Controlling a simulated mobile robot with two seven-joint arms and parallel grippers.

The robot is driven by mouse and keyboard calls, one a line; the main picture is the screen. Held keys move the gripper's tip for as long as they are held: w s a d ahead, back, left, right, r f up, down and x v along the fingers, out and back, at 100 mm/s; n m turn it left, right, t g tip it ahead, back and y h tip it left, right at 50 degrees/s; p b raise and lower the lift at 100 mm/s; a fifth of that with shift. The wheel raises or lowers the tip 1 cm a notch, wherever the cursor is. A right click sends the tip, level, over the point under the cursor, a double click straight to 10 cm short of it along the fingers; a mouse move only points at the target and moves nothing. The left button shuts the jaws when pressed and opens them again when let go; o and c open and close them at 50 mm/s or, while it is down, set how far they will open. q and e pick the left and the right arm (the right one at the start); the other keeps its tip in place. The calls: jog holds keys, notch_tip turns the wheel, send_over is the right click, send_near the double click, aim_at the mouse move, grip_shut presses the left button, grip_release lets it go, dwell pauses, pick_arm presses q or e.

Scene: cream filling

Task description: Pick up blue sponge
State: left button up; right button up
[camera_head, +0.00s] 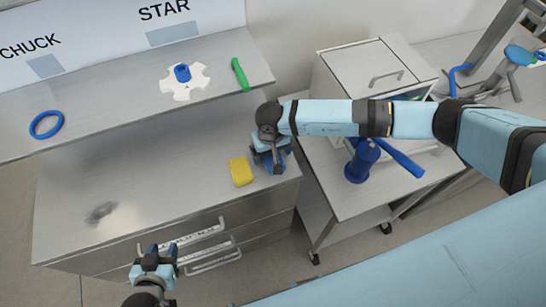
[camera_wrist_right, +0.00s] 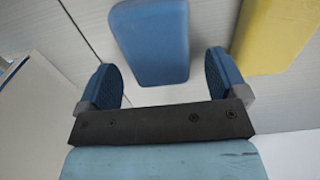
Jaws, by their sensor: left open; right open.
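The blue sponge (camera_wrist_right: 150,38) lies on the metal counter, between and just ahead of the fingertips of my right gripper (camera_wrist_right: 168,82) in the right wrist view. In the head view the sponge is mostly hidden under the right gripper (camera_head: 270,163), with a bit of blue showing near the counter's right edge. The right gripper is open, pointing down, with a gap on both sides of the sponge. My left gripper (camera_head: 154,261) is open and empty, in front of the counter's drawers at the lower left.
A yellow sponge (camera_head: 241,171) lies close to the left of the right gripper. A shelf (camera_head: 110,83) above holds a blue ring (camera_head: 46,124), a white star part (camera_head: 185,88) and a green tool (camera_head: 240,74). A cart at right carries a blue object (camera_head: 361,163). The counter's left is mostly clear.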

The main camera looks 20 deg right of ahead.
jog(key=shift+f, duration=0.2)
jog(key=c, duration=1)
jog(key=shift+r, duration=0.1)
notch_tip(320, 180, up, 20)
jog(key=b, duration=0.4)
